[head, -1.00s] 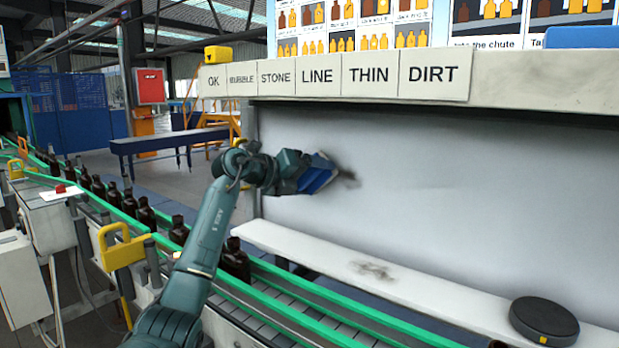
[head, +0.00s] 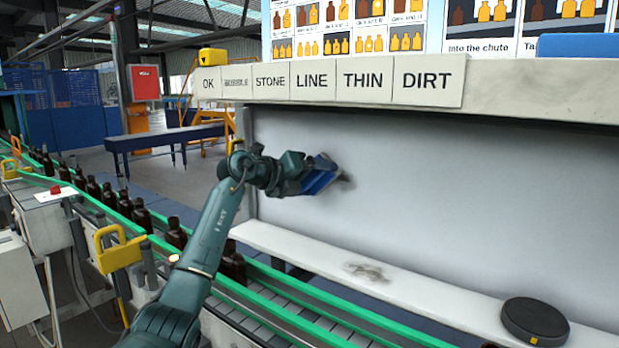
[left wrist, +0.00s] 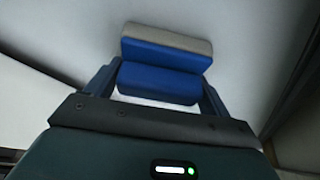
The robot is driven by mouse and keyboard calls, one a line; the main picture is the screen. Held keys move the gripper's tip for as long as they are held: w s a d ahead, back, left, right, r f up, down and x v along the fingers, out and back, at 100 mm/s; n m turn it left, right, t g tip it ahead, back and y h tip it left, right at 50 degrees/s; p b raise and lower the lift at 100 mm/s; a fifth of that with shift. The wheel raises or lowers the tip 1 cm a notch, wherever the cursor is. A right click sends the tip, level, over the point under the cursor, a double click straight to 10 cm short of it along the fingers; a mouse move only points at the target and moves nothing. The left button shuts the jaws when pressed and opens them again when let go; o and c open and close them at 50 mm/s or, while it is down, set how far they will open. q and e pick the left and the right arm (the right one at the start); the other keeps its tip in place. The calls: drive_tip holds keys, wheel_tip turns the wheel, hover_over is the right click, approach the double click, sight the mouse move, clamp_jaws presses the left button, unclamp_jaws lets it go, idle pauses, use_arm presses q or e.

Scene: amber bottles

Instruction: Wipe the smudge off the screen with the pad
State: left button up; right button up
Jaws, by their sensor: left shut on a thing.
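The pale grey screen (head: 440,200) stands upright behind the white ledge. A dark smudge (head: 346,180) shows on its left part, partly hidden behind the pad. My left gripper (head: 312,178) is shut on the blue pad (head: 322,176) and holds it at the screen, beside and over the smudge. In the left wrist view the pad (left wrist: 160,80) sits between the two fingers, its grey face (left wrist: 168,38) turned to the screen. I cannot tell for sure whether it touches. The smudge does not show in that view. My right gripper is not in view.
A white ledge (head: 430,296) below the screen bears a grey-brown stain (head: 368,272) and a round black disc (head: 535,321). A conveyor with green rails (head: 290,315) carries dark bottles (head: 232,262) at the left. A row of labels (head: 312,80) runs above the screen.

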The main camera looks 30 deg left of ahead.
use_arm(q)
drive_tip(key=shift+s+d+p, duration=0.2)
drive_tip(key=shift+d+p, duration=0.1)
drive_tip(key=shift+d, duration=1.05)
drive_tip(key=shift+d+r+p, duration=0.1)
drive_tip(key=shift+d+p, duration=0.4)
drive_tip(key=shift+d, duration=0.8)
drive_tip(key=shift+s+d+p, duration=0.15)
drive_tip(key=shift+d+p, duration=0.6)
drive_tip(key=shift+d, duration=1.55)
drive_tip(key=shift+w+a, duration=0.2)
drive_tip(key=shift+a, duration=2.05)
drive_tip(key=shift+w+a+p, duration=0.2)
drive_tip(key=shift+a+p, duration=0.15)
drive_tip(key=shift+a, duration=2.9)
drive_tip(key=shift+s, duration=0.1)
